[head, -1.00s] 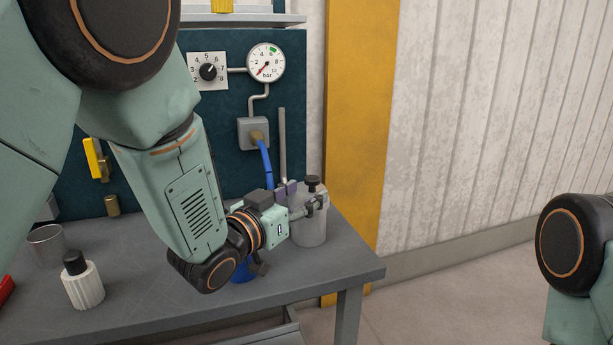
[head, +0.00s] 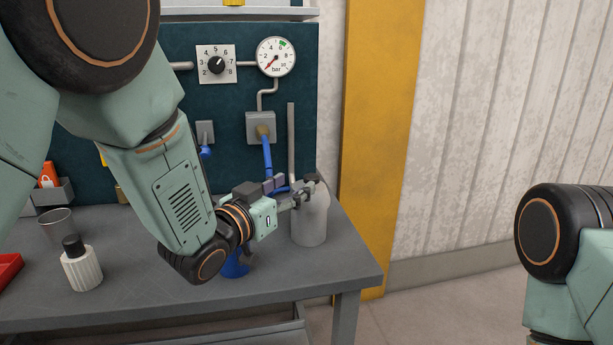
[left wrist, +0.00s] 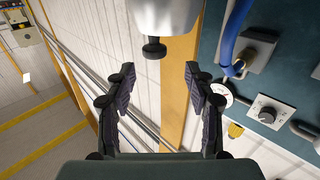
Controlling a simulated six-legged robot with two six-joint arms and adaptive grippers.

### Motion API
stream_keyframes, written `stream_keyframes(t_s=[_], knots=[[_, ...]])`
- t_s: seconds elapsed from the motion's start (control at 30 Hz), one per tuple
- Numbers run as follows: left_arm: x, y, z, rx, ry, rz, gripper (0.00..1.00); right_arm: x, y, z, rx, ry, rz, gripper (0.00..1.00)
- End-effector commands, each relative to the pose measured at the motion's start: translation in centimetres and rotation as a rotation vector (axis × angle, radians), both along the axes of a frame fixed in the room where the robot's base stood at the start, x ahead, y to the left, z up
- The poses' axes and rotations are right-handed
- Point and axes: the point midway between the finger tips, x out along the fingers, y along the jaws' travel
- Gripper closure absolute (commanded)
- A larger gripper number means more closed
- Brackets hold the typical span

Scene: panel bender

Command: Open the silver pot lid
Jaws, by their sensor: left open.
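The silver pot (head: 311,226) stands on the grey workbench near its right end. In the left wrist view the pot (left wrist: 168,16) is at the top, with its black lid knob (left wrist: 154,48) pointing toward the gripper. My left gripper (left wrist: 159,72) is open, with its fingers on either side of the knob's line and a gap to the knob. In the head view my left gripper (head: 302,192) is at the pot's top and partly hides the lid. Only part of my right arm shows at the right edge; its gripper is out of view.
A blue cup (head: 236,266) stands under my left arm. Behind are a blue hose (head: 268,155) and a pressure gauge (head: 276,57). The bench's front right is clear.

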Motion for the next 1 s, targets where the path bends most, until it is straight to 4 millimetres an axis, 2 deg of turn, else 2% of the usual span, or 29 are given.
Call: stream_keyframes(t_s=[0.2,0.4,0.8,1.0], knots=[[3.0,-1.6,-0.1,0.002,-0.001,-0.004,0.46,0.0,0.0,-0.3,0.000,0.001,-0.001,1.00],[4.9,-2.5,-0.1,0.002,-0.001,-0.002,0.46,0.0,0.0,-0.4,0.000,0.000,-0.001,1.00],[5.6,-3.0,0.0,0.001,0.000,0.001,0.46,0.0,0.0,-0.4,0.000,0.000,-0.001,1.00],[5.6,-3.0,0.0,0.001,0.000,0.002,0.62,0.0,0.0,-0.4,0.000,0.000,-0.001,1.00]])
